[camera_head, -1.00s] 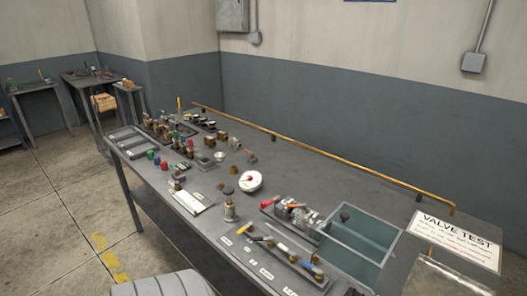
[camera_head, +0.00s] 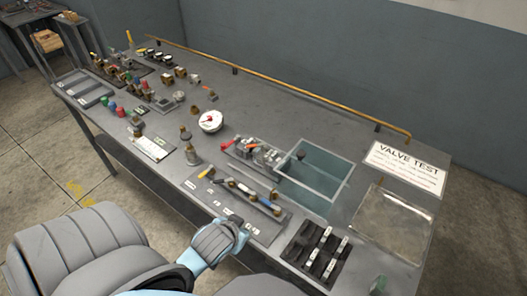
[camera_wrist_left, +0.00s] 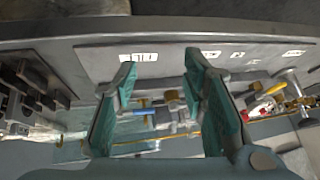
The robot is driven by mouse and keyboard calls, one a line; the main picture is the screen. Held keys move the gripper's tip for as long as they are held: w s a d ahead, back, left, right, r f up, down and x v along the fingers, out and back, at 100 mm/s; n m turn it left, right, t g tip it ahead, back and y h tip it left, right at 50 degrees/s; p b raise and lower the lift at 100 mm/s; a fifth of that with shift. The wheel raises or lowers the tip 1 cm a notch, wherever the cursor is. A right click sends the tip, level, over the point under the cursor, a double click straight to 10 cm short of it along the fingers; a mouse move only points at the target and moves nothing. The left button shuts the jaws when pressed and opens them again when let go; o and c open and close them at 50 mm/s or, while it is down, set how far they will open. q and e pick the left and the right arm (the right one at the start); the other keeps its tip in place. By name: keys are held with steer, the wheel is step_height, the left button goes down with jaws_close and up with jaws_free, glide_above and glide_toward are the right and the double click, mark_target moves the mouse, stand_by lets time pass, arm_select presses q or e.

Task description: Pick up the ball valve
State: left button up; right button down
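My left gripper (camera_head: 238,232) is at the front edge of the bench, close to the row of white labels. The left wrist view shows its two teal fingers (camera_wrist_left: 160,65) spread apart with nothing held between them. Several ball valves stand in a row on a rack (camera_head: 270,232) just beyond the gripper. One has a blue lever (camera_head: 248,190); this blue lever (camera_wrist_left: 143,112) also shows between the fingers in the left wrist view, apart from them. Another valve has a yellow lever (camera_head: 206,172). Which valve the task means cannot be told. My right gripper is not clearly visible.
Behind the rack are a tray of red- and orange-handled parts (camera_head: 228,143) and an open glass-like bin (camera_head: 335,200). The back middle of the bench is clear.

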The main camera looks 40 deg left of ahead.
mark_target(263, 145)
arm_select(q)
steer(key=w+a+r+n+t+y, duration=0.1)
steer(key=w+a+r+n+t, duration=0.2)
steer(key=w, duration=0.4)
steer(key=w+a+r+t+y, duration=0.2)
steer(key=w+a+r+t, duration=0.15)
steer(key=w+r, duration=0.35)
steer(key=x, duration=0.5)
steer(key=b+x, duration=0.1)
steer(key=x, duration=0.4)
steer(key=f+x, duration=0.1)
steer(key=x, duration=0.3)
steer(key=shift+w+a+f, duration=0.1)
steer(key=shift+f, duration=0.1)
steer(key=shift+g, duration=0.25)
steer(key=c, duration=0.9)
steer(key=shift+f, duration=0.1)
jaws_close()
